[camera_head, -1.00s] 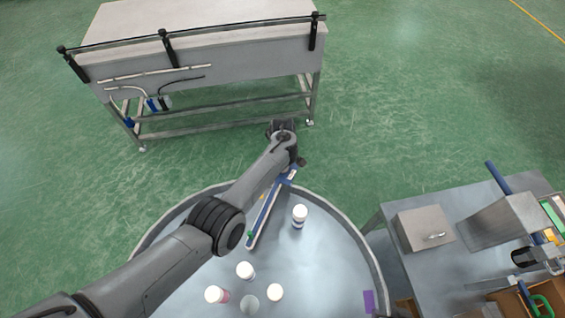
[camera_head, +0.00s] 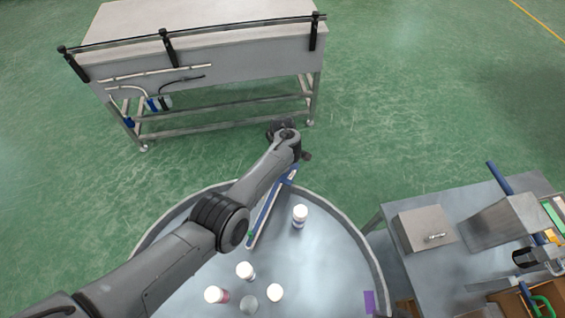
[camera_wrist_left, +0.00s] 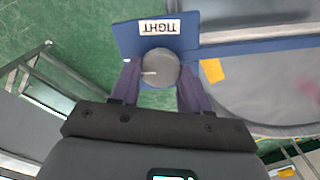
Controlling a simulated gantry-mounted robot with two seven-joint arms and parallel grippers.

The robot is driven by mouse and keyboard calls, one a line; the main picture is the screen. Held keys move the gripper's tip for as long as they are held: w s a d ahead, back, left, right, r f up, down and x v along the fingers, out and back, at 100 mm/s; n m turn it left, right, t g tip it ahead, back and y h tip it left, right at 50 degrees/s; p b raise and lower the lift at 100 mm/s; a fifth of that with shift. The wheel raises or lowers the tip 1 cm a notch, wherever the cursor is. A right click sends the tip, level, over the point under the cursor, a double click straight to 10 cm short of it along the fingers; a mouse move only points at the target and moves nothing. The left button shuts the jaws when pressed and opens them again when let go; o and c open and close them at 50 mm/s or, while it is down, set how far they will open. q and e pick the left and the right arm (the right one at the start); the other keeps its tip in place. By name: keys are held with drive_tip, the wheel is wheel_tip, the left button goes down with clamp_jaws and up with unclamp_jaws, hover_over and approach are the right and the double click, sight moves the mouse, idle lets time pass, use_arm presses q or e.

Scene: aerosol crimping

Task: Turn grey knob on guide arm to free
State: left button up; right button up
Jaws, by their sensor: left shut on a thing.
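The guide arm (camera_head: 264,213) is a long blue-edged bar over the round table, reaching its far rim. In the left wrist view its blue plate (camera_wrist_left: 128,40) carries a white label (camera_wrist_left: 160,27) reading TIGHT, upside down in this view. The round grey knob (camera_wrist_left: 161,66) sits beside that label, with a pale mark pointing left in the view. My left gripper (camera_wrist_left: 160,82) has one dark finger on each side of the knob and is shut on it. In the head view my left wrist (camera_head: 287,142) hides the knob and fingers. My right gripper is not in view.
The round metal table (camera_head: 325,265) holds several white-capped containers, one (camera_head: 299,213) close to the guide arm. A purple patch (camera_head: 369,301) lies near its right rim. A long bench (camera_head: 200,60) stands behind, and a workbench (camera_head: 400,245) with a metal box (camera_head: 424,228) stands right.

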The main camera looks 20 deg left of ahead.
use_arm(q)
drive_tip(key=o, duration=1.1)
drive_tip(key=shift+c, duration=0.2)
drive_tip(key=shift+r, duration=0.15)
drive_tip(key=shift+r, duration=0.25)
wheel_tip(320, 180, up, 10)
drive_tip(key=p, duration=0.2)
drive_tip(key=shift+p, duration=0.3)
